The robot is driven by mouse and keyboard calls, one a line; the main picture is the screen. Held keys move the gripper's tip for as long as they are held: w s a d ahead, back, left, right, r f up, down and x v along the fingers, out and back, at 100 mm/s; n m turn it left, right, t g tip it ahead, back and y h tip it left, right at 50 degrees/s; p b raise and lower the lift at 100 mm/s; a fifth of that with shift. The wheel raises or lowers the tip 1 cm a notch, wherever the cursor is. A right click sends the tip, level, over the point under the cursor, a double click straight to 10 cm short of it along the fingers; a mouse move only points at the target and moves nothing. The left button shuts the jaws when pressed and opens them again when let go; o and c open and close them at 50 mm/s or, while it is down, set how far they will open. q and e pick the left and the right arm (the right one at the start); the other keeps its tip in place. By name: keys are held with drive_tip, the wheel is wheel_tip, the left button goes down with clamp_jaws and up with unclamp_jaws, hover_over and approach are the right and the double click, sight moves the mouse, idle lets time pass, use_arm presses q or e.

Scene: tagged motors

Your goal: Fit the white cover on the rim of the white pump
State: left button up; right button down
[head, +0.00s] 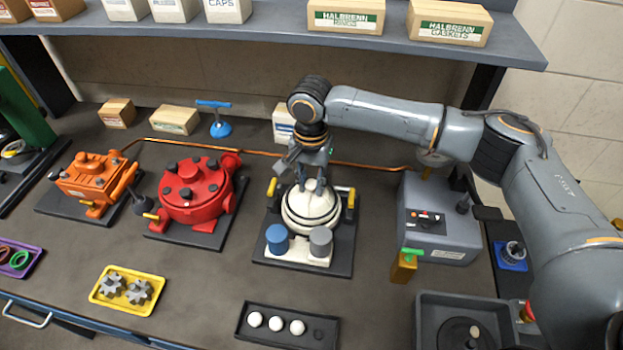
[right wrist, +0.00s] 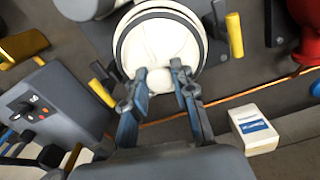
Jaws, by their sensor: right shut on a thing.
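The white pump (head: 300,250) stands on a dark base plate in the middle of the bench, with a blue and a grey cylinder at its front and yellow handles at its sides. The round white cover (head: 309,209) is over the top of the pump; in the right wrist view the cover (right wrist: 152,40) shows a dark ring around its edge. My right gripper (head: 312,188) comes down from above, and its fingers (right wrist: 160,76) are shut on the cover's knob. I cannot tell whether the cover touches the rim all round. My left gripper is not in view.
A red pump (head: 192,190) and an orange motor (head: 92,180) stand to the left. A grey control box (head: 435,222) stands to the right. A black tray (head: 245,334) with white balls and a yellow tray (head: 98,297) with gears lie in front. A shelf (head: 270,32) spans the back.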

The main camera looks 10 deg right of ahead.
drive_tip(key=shift+f, duration=0.65)
drive_tip(key=c, duration=1)
unclamp_jaws()
drive_tip(key=shift+f, duration=0.1)
wheel_tip(320, 180, up, 6)
drive_tip(key=p, duration=0.8)
drive_tip(key=shift+r, duration=0.25)
wheel_tip(320, 180, up, 12)
drive_tip(key=shift+f, duration=0.15)
